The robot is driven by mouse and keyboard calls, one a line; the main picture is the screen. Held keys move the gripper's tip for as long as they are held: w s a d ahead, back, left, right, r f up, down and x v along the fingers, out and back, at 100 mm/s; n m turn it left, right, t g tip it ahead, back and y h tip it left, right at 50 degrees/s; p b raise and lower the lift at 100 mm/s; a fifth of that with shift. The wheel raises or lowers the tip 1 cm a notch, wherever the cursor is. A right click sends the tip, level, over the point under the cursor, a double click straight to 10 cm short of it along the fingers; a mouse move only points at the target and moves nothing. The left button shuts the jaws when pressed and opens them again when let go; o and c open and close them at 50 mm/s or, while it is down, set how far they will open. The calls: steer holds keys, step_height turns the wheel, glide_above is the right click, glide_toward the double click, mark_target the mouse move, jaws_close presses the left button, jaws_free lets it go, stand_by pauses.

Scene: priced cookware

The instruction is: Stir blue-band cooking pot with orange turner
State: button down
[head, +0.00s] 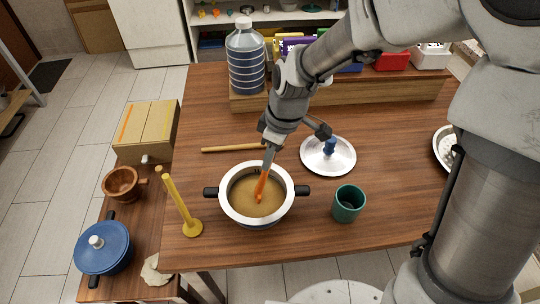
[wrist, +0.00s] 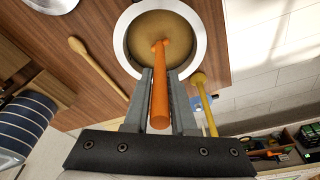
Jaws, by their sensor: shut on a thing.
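The cooking pot (head: 223,195) stands on the wooden table in the head view, with a wide pale rim, black side handles and brown contents; I cannot make out a blue band on its side. My gripper (head: 268,160) is above the pot, shut on the orange turner (head: 260,187). The turner slants down into the pot, and its lower end is at or in the brown contents. In the wrist view the turner (wrist: 160,85) lies between my fingers (wrist: 160,76) and reaches over the pot (wrist: 198,50).
A silver lid with blue knob (head: 345,160) and a green cup (head: 348,203) are right of the pot. A wooden spoon (head: 225,149) lies behind it. A yellow upright holder (head: 180,205) stands left. A water jug (head: 245,60) stands at the back.

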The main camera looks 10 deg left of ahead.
steer(key=shift+s+d+r+p, duration=0.1)
steer(key=shift+d+r+p, duration=0.2)
steer(key=shift+r+p, duration=0.95)
steer(key=shift+s+d+r+p, duration=0.1)
steer(key=shift+d+r+p, duration=0.15)
steer(key=shift+r+p, duration=1.05)
steer(key=shift+s+d+r+p, duration=0.1)
steer(key=shift+d+r+p, duration=0.2)
steer(key=shift+r+p, duration=0.95)
steer(key=shift+r+b, duration=0.35)
steer(key=shift+b, duration=0.1)
steer(key=shift+r, duration=0.1)
step_height(320, 180, up, 5)
steer(key=p, duration=0.4)
